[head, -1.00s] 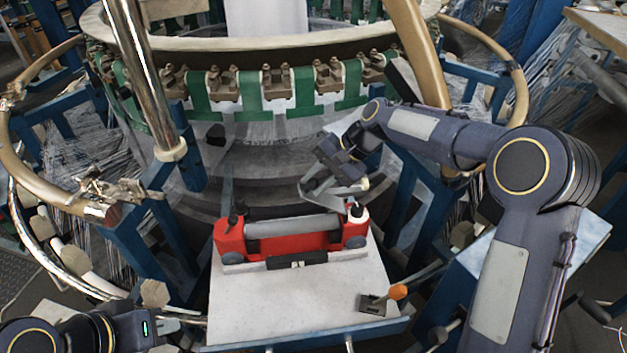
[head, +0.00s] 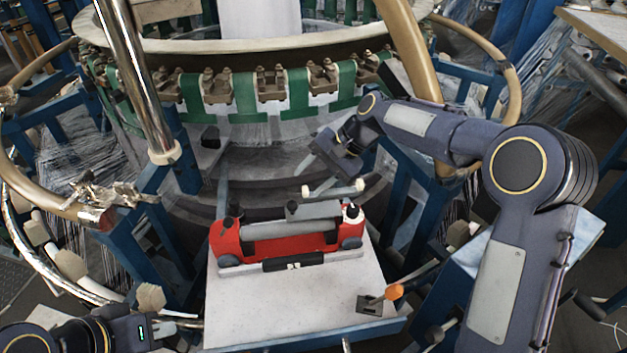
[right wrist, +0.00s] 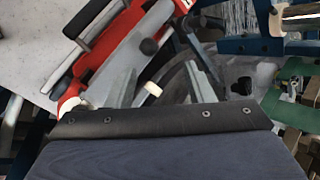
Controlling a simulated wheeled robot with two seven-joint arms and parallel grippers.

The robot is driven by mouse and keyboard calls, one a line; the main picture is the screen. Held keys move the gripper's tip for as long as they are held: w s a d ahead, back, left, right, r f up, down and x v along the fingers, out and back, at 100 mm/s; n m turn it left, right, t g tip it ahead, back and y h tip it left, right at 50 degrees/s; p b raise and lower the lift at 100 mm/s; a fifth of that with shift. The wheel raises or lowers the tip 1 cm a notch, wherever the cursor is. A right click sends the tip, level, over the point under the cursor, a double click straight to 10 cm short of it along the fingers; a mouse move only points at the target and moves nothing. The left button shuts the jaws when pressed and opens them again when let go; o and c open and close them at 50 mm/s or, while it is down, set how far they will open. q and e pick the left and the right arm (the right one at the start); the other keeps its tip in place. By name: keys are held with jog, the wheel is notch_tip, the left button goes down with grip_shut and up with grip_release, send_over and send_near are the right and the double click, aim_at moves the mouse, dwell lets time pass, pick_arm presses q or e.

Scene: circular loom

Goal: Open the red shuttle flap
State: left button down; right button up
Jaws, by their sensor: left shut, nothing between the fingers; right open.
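The red shuttle (head: 290,244) lies on a white board, with a grey roller-like bar (head: 268,231) along its top. A grey plate (head: 318,209), apparently the flap, stands raised above the shuttle's right half. How far it is open I cannot tell. My right gripper (head: 333,188) is open, just behind and above the shuttle's right end. In the right wrist view the open fingers (right wrist: 165,78) point toward the red shuttle (right wrist: 72,92); contact with the flap is unclear. My left gripper (head: 184,322) is shut and empty at the lower left, away from the shuttle.
The white board (head: 260,310) has free room in front of the shuttle. An orange-knobbed lever (head: 393,292) stands at its right front. The loom ring with green straps (head: 245,100) rises behind. A chrome post (head: 140,80) and blue frame parts flank the board.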

jog(key=s+a+r+b, duration=0.1)
jog(key=s+r, duration=1)
jog(key=s, duration=0.3)
jog(key=shift+a+r, duration=0.2)
jog(key=shift+r, duration=0.05)
